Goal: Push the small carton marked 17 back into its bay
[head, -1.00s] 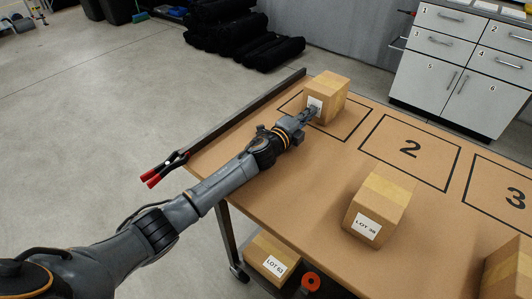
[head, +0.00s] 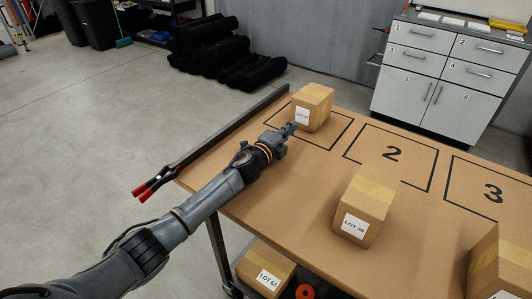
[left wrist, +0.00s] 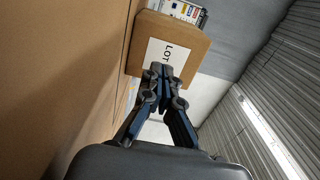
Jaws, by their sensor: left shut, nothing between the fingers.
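The small carton (head: 316,105), with a white label that seems to read LOT 17, stands upright inside a black-outlined bay (head: 340,137) at the table's far left. In the left wrist view the closed fingertips (left wrist: 163,72) overlap the lower part of the carton's label (left wrist: 164,55); contact cannot be told there. My right gripper is not in view.
The LOT 38 carton (head: 361,215) stands in front of bay 2 (head: 391,153), which is empty, as is bay 3 (head: 492,190). Another carton (head: 500,265) is at the right edge. A dark rail (head: 235,138) with red-handled clamps (head: 158,183) runs along the left edge.

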